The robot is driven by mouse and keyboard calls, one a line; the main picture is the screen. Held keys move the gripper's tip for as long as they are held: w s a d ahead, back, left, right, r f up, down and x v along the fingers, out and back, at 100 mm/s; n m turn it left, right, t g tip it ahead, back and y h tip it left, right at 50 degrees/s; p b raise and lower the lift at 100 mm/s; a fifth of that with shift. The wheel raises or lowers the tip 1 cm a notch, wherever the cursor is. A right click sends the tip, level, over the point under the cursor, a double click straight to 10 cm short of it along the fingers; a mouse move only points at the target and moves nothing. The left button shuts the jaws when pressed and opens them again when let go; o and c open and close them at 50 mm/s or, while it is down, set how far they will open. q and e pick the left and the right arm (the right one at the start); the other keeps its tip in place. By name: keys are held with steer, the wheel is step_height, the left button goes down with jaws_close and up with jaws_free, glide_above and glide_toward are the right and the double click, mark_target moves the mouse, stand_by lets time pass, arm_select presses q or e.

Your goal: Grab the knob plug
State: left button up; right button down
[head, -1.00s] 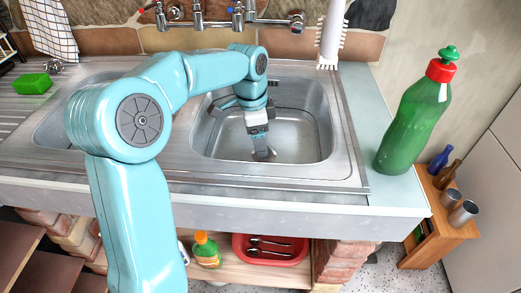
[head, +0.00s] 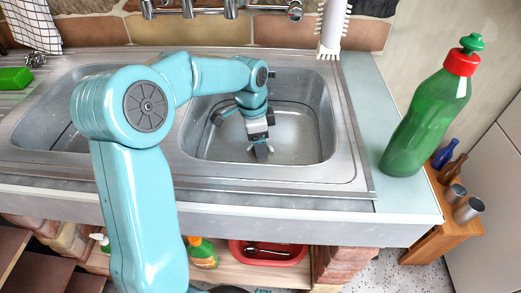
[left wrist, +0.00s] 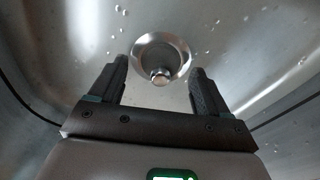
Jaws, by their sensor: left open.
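The knob plug (left wrist: 160,76) shows in the left wrist view as a small shiny metal knob at the near side of a round drain recess in the sink floor. My left gripper (left wrist: 160,85) is open, with one finger on each side of the knob; I cannot tell whether its fingertips are level with it. In the head view my left gripper (head: 262,152) reaches down into the right sink basin (head: 300,125), and the plug cannot be made out there. My right gripper is not in view.
The basin walls surround my gripper. A tall green bottle (head: 428,120) stands on the ledge to the right. A green sponge (head: 14,78) lies at far left.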

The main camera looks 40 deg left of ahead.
arm_select(q)
steer(key=shift+f, duration=0.3)
steer(key=shift+r, duration=0.1)
steer(key=c, duration=1.1)
